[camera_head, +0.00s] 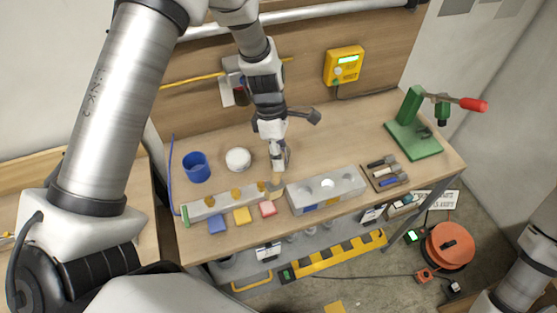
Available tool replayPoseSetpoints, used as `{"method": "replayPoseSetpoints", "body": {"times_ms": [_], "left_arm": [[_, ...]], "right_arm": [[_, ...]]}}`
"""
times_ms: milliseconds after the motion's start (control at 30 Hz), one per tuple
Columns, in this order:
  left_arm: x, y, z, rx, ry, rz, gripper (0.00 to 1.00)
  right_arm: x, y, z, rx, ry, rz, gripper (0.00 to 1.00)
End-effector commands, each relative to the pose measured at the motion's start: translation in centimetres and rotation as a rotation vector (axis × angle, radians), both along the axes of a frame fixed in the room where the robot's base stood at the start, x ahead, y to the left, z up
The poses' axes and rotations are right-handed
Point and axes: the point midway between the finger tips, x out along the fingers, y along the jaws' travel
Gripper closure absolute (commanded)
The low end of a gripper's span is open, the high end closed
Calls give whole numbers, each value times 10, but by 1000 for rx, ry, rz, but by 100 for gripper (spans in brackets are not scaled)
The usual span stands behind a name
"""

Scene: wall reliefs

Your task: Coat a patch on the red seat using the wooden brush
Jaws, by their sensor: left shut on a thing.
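My left gripper (280,163) points down over the bench and is shut on the wooden brush (277,178), a small tan piece with a greyish lower end. The brush is just behind and slightly right of the red seat in the picture. I cannot tell whether its tip touches anything. My right gripper is out of view.
A long grey block with tan knobs (192,209) stands behind the squares. A grey block (339,191) is close to the right. A blue cup (196,167) and white round dish (238,159) stand left. A tool tray (384,174) and green press (413,138) are right.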

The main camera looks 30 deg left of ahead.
Motion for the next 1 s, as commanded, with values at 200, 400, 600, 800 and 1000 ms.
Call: {"method": "replayPoseSetpoints", "body": {"times_ms": [200, 400, 600, 800, 1000], "left_arm": [[-3, -5, 20, 0, -2, -8, 100], [-6, -7, 33, 0, 0, -11, 100], [-7, -8, 35, 1, 1, -11, 100], [-7, -8, 35, 1, 1, -12, 100], [-6, -8, 34, 1, 1, -12, 100]], "right_arm": [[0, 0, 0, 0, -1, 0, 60], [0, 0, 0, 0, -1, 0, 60], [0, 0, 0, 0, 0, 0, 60], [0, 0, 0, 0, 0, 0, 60], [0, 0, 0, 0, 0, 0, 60]]}}
